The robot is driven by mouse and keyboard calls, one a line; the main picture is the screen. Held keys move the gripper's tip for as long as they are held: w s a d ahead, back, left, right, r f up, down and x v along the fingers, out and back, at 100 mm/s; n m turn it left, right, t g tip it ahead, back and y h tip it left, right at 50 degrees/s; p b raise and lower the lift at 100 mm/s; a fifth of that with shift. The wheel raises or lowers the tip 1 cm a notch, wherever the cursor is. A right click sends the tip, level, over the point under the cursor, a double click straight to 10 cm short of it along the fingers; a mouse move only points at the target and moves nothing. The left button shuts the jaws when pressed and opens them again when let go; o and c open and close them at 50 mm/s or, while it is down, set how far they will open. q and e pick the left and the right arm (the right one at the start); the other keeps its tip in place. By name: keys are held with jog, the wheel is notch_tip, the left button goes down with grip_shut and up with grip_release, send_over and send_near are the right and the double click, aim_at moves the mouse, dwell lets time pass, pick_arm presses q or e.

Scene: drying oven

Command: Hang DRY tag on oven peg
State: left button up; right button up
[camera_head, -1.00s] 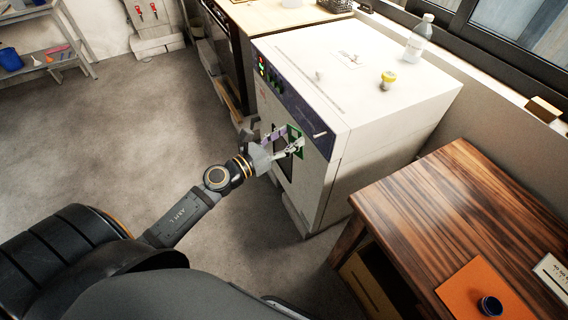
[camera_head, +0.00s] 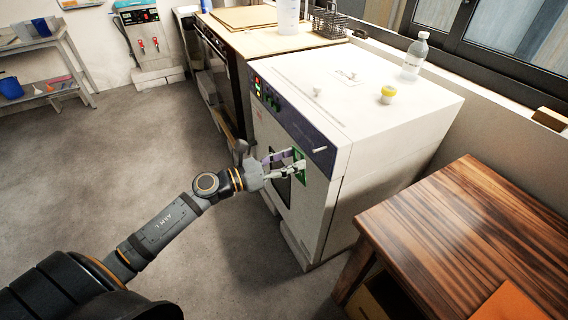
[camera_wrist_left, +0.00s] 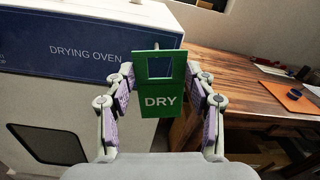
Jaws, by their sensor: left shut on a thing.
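The drying oven (camera_head: 335,200) is a white box with a dark blue control strip. A short pale peg (camera_head: 320,150) sticks out at the right end of that strip. My left gripper (camera_head: 297,161) is in front of the oven, left of the peg and slightly lower in the picture. It is shut on the green DRY tag (camera_head: 301,177). In the left wrist view the tag (camera_wrist_left: 160,122) stands upright between the fingertips (camera_wrist_left: 160,78), with its lettering facing the camera and a square hole in its upper part. My right gripper is in neither view.
A striped wooden table (camera_head: 450,230) is right of the oven, with an orange mat (camera_head: 508,308). A bench (camera_head: 255,42) with a wire rack (camera_head: 330,22) stands behind. The floor at left is clear.

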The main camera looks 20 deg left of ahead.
aim_at(313, 152)
pick_arm(q)
jog(key=shift+p+x, duration=0.95)
jog(key=shift+x, duration=2.05)
jog(key=shift+w+d+f+b, duration=0.35)
jog(key=shift+w+f+b, duration=0.1)
jog(key=shift+w+f, duration=0.2)
jog(key=o, duration=0.8)
jog(key=shift+s, duration=0.1)
jog(key=v, duration=0.7)
jog(key=shift+s+a, duration=0.1)
jog(key=shift+s, duration=0.05)
